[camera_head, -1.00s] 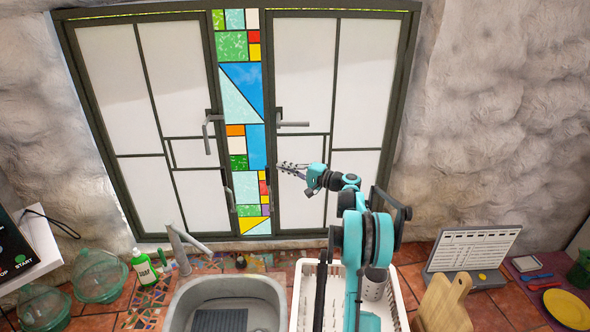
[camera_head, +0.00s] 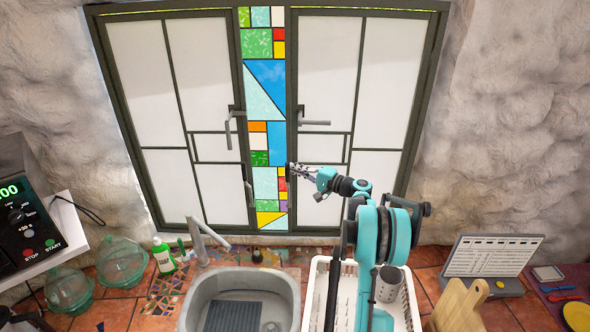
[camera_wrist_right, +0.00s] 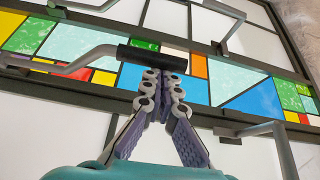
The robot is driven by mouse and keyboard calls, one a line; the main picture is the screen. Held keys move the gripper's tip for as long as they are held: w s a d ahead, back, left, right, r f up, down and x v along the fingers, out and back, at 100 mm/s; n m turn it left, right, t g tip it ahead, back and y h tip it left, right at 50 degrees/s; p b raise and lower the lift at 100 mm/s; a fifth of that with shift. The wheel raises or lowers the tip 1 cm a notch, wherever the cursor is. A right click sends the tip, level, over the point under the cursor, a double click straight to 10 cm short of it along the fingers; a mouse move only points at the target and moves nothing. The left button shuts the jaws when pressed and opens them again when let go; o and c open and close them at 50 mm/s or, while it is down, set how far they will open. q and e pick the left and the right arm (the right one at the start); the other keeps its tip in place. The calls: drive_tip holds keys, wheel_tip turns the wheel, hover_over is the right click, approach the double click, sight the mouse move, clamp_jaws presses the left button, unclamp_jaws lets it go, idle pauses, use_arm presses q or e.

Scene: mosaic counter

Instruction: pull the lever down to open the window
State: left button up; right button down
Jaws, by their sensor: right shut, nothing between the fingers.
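The window (camera_head: 325,65) has two white-paned leaves in dark frames; both look closed. A grey lever (camera_head: 313,122) on the right leaf sticks out horizontally, and another (camera_head: 230,128) on the left leaf bends downward. A lower handle (camera_head: 247,182) sits on the left leaf. My right gripper (camera_head: 296,168) is shut and empty in front of the lower middle frame. In the right wrist view its fingertips (camera_wrist_right: 165,76) are close under the black end (camera_wrist_right: 152,57) of a grey lever; I cannot tell whether they touch. My left gripper is out of view.
Below the window are a sink (camera_head: 282,276) with a tap (camera_head: 203,238), a white rack (camera_head: 311,300) under my right arm, a green bottle (camera_head: 163,257) and glass jars (camera_head: 121,262). A stained-glass strip (camera_head: 265,88) divides the leaves.

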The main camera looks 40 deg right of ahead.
drive_tip(key=s+a+f+n+y+b, duration=0.2)
drive_tip(key=s+a+f+n+b, duration=0.1)
drive_tip(key=f+b, duration=0.3)
drive_tip(key=s+a+f+n+t+y+b, duration=0.1)
drive_tip(key=s+a+f+n+b, duration=0.3)
drive_tip(key=b, duration=0.6)
drive_tip(key=s+a+f+n+t+y+b, duration=0.1)
drive_tip(key=s+a+f+n+y+b, duration=0.2)
drive_tip(key=s+f+n+b, duration=0.2)
wheel_tip(320, 180, down, 3)
drive_tip(key=b, duration=0.3)
drive_tip(key=shift+s+a+n, duration=0.3)
drive_tip(key=shift+s+a, duration=0.1)
drive_tip(key=shift+a, duration=0.1)
